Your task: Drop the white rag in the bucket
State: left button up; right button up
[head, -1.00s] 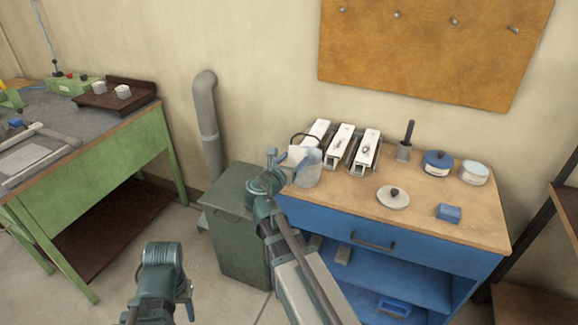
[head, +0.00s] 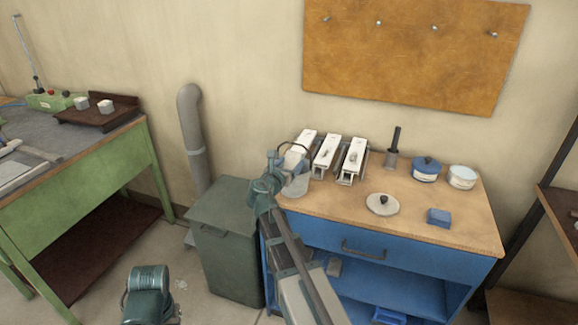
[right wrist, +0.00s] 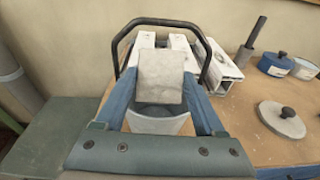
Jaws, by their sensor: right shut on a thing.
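My right gripper (head: 283,160) is at the left end of the blue bench. In the right wrist view its blue fingers (right wrist: 162,95) are shut on the white rag (right wrist: 160,78), a pale, squarish piece between them. The grey-white bucket (head: 298,186) stands at the bench's left end, partly hidden by the gripper. Its pale wall (right wrist: 160,123) shows between the fingers, and its black handle stands upright behind the rag. I cannot tell how far the rag is above the bucket. Of my left arm only a teal joint shows at the lower left; its gripper is not visible.
Several white clamp profiles (head: 327,155) lie right behind the bucket. Farther right are a round lid (head: 383,204), a blue block (head: 438,217), a blue pot (head: 426,170) and a white pot (head: 462,177). A dark green bin (head: 228,255) stands left of the bench.

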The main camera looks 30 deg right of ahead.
jog(key=shift+f, duration=0.15)
jog(key=o, duration=1.2)
jog(key=shift+c, duration=0.2)
jog(key=p+v, duration=0.2)
jog(key=v, duration=1.1)
jog(key=shift+s+a, duration=0.25)
